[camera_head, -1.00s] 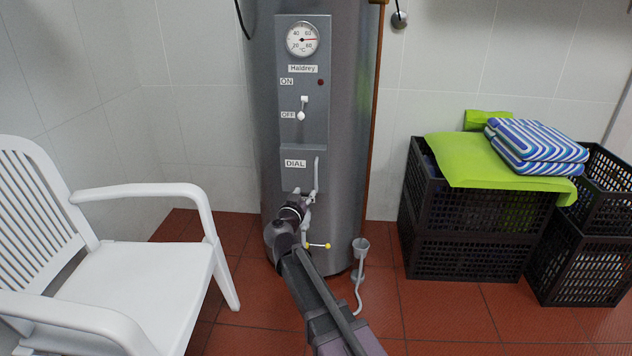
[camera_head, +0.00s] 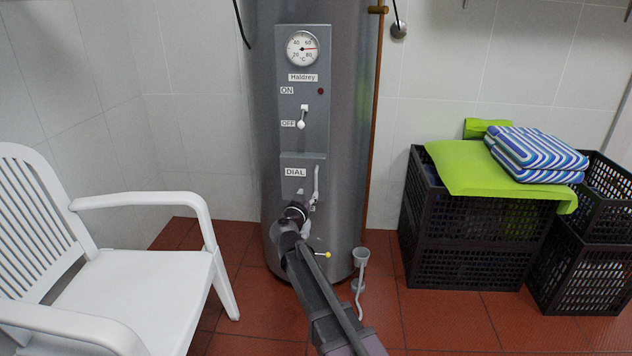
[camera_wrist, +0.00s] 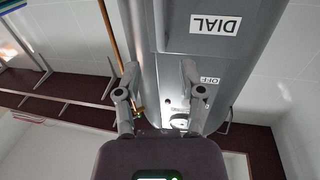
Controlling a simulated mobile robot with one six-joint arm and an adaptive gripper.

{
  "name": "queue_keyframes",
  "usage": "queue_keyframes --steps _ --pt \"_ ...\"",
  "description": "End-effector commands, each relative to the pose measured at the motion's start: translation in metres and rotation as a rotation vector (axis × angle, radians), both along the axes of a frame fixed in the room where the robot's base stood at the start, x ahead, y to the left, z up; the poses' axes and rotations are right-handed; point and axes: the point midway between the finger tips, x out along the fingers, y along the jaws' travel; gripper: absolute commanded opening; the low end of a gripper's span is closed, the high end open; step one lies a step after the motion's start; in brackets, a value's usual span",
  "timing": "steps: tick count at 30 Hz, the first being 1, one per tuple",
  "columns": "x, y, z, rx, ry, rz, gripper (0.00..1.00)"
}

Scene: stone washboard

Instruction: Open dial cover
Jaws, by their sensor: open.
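The dial cover (camera_head: 296,188) is a grey panel marked DIAL, low on the front of the grey boiler, and it looks closed. In the wrist view the DIAL label (camera_wrist: 216,22) appears upside down near the top. My gripper (camera_head: 308,190) is in front of the cover's lower part. In the wrist view my gripper (camera_wrist: 158,72) is open, its two grey fingers apart with nothing held between them. I cannot tell whether a finger touches the cover. My arm hides part of the boiler below the cover.
A white chair (camera_head: 125,270) stands at the left. Black crates (camera_head: 470,262) with green cloth and striped towels stand at the right. A brown pipe (camera_head: 374,110) runs along the boiler's right side. A small grey cup-shaped drain (camera_head: 361,256) stands beside the boiler's base.

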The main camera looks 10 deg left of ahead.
Motion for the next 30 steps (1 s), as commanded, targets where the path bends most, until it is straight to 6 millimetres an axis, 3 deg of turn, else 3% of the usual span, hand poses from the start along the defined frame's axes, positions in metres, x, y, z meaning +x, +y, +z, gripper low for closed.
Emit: queue_keyframes --steps 3,15,21,30 --pt "0.022 -0.003 0.0 0.0 0.0 -0.002 0.51" --pt "0.077 -0.014 0.0 0.0 0.0 0.0 0.51" --pt "0.09 -0.017 0.0 0.0 0.0 -0.001 0.51" --pt "0.092 -0.018 0.0 0.0 0.0 0.0 0.51"
